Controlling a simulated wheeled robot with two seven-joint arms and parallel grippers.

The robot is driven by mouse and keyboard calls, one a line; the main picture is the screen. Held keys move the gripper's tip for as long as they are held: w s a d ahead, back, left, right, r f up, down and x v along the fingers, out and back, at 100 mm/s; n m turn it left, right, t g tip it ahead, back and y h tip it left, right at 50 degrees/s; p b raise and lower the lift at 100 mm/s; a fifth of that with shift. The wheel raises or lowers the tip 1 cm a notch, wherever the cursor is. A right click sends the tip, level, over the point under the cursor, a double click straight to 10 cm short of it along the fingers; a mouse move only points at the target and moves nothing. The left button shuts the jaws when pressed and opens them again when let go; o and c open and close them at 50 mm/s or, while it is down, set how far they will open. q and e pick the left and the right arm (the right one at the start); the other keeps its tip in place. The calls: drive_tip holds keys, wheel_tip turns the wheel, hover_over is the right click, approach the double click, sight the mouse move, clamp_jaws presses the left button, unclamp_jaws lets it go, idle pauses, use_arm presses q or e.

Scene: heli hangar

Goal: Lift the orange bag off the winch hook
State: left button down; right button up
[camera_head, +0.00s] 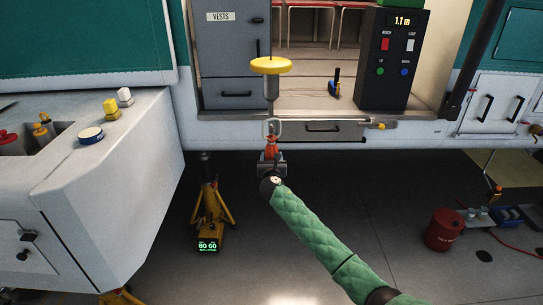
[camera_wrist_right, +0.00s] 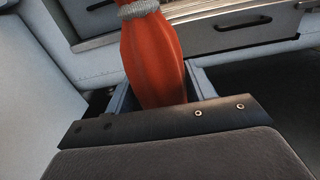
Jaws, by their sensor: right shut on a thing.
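The orange bag (camera_head: 270,149) hangs upright just below the winch hook (camera_head: 271,128) in the head view. The hook is under a grey cylinder with a yellow disc (camera_head: 271,65). My right gripper (camera_head: 271,161) is at the bag from below, shut on its lower part. In the right wrist view the bag (camera_wrist_right: 155,60) stands between the two fingers (camera_wrist_right: 160,90), with a grey cord (camera_wrist_right: 138,9) around its neck. The bag's top is too small in the head view to tell how it sits on the hook. My left gripper is not in view.
The cabin floor edge with a drawer (camera_head: 334,131) is right behind the hook. A control box (camera_head: 392,58) reading 1.1 m stands at the right of the opening. A white sponson (camera_head: 95,175) is at left, a yellow jack (camera_head: 212,205) below. A red drum (camera_head: 444,229) stands right.

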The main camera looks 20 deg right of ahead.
drive_tip(key=p+v, duration=0.3)
drive_tip(key=v, duration=0.4)
drive_tip(key=shift+r+p, duration=0.2)
drive_tip(key=shift+p, duration=0.1)
idle(1.1)
idle(0.5)
